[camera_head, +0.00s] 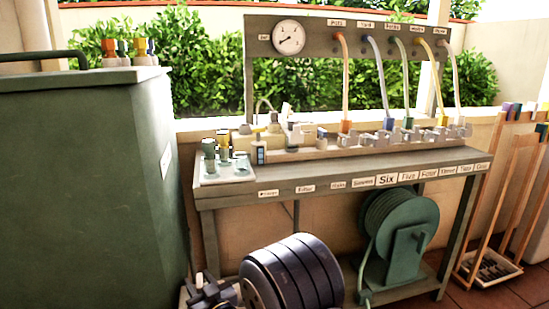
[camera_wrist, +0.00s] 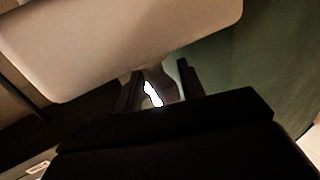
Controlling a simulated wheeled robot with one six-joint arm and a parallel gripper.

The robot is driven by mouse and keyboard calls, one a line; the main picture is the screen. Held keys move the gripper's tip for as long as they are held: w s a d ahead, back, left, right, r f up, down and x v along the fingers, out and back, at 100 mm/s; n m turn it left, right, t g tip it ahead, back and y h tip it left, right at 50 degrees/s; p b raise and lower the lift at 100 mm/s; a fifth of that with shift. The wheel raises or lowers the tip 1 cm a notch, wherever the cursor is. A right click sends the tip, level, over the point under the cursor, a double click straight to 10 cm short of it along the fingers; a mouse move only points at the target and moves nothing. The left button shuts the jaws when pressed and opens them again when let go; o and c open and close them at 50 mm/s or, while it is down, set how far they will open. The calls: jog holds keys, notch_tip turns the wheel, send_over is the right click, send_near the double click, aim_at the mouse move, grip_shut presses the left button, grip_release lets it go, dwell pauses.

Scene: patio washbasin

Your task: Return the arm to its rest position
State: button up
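My gripper (camera_wrist: 160,78) shows in the wrist view as two dark fingers standing apart. Between them are a dim brownish shape and a small bright white patch; I cannot tell how far behind the fingers these lie. I see nothing clearly held. A large pale panel with rounded corners (camera_wrist: 120,40) fills the upper part of the wrist view, just beyond the fingertips. I cannot make out my gripper in the head view.
A green cabinet (camera_head: 85,190) stands at the left. The bench (camera_head: 330,185) carries a white tray (camera_head: 212,178) with bottles. Below are a dark ribbed drum (camera_head: 295,275) and a green hose reel (camera_head: 400,235). A wooden rack (camera_head: 500,190) stands at the right.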

jog(key=shift+d+r+n+g+y+p, duration=0.1)
jog(key=shift+r+n+g+y+p, duration=0.05)
jog(key=shift+n+g+y+p, duration=1.15)
jog(key=s+d+m+h, duration=0.1)
jog(key=s+d, duration=0.2)
jog(key=d, duration=0.3)
jog(key=s+d+t+h, duration=0.1)
jog(key=s+d, duration=0.3)
jog(key=d, duration=0.3)
jog(key=shift+s+d+m+h+p, duration=0.2)
jog(key=shift+d+m+h+p, duration=0.1)
jog(key=shift+m+p, duration=0.1)
